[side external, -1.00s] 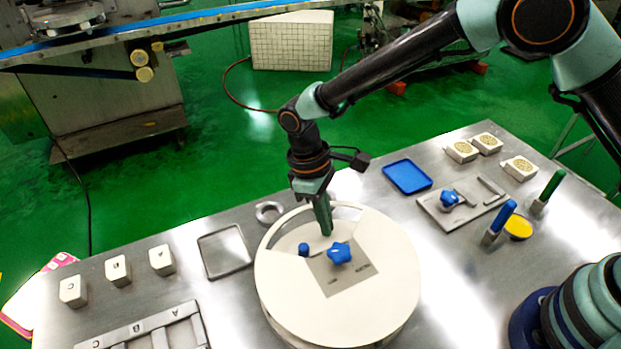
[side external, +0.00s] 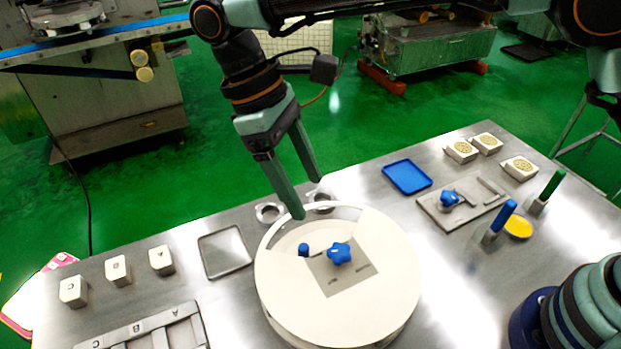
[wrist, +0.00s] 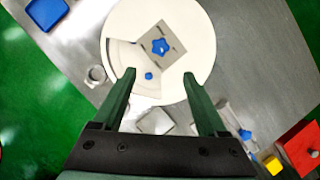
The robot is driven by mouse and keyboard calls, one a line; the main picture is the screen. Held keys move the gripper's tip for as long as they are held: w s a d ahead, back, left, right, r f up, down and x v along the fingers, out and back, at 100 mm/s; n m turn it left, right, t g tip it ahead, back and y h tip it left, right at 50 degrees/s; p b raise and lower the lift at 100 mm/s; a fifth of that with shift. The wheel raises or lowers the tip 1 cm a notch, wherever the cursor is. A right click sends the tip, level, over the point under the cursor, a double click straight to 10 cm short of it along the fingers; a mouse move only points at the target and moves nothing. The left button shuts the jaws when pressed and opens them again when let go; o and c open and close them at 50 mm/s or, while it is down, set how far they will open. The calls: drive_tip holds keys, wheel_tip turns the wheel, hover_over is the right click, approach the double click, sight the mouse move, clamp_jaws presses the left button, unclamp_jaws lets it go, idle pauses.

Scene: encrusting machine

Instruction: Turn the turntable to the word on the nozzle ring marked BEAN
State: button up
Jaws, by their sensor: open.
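The turntable is a round cream disc (side external: 390,285) with a cut-out at its back left; it also shows in the wrist view (wrist: 190,30). On it is a grey plate (side external: 335,284) with small lettering too small to read and a blue star knob (side external: 339,252). A blue peg (side external: 303,249) stands in the cut-out. I cannot make out the word BEAN. My gripper (side external: 306,198) is open and empty, above the back left edge of the turntable. In the wrist view my gripper's fingers (wrist: 159,75) point toward the turntable, apart from each other.
Two metal rings, one of them (side external: 269,213), lie behind the turntable. A square metal tray (side external: 225,251) and lettered white blocks (side external: 117,270) are to the left. A blue tray (side external: 407,177), a plate with another blue knob (side external: 449,198) and upright handles (side external: 503,216) are to the right.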

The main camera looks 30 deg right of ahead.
sight(336, 251)
drive_tip(key=x, duration=1.2)
drive_tip(key=shift+c, duration=0.3)
drive_tip(key=shift+r, duration=0.1)
clamp_jaws()
drive_tip(key=shift+s, duration=0.1)
idle(0.8)
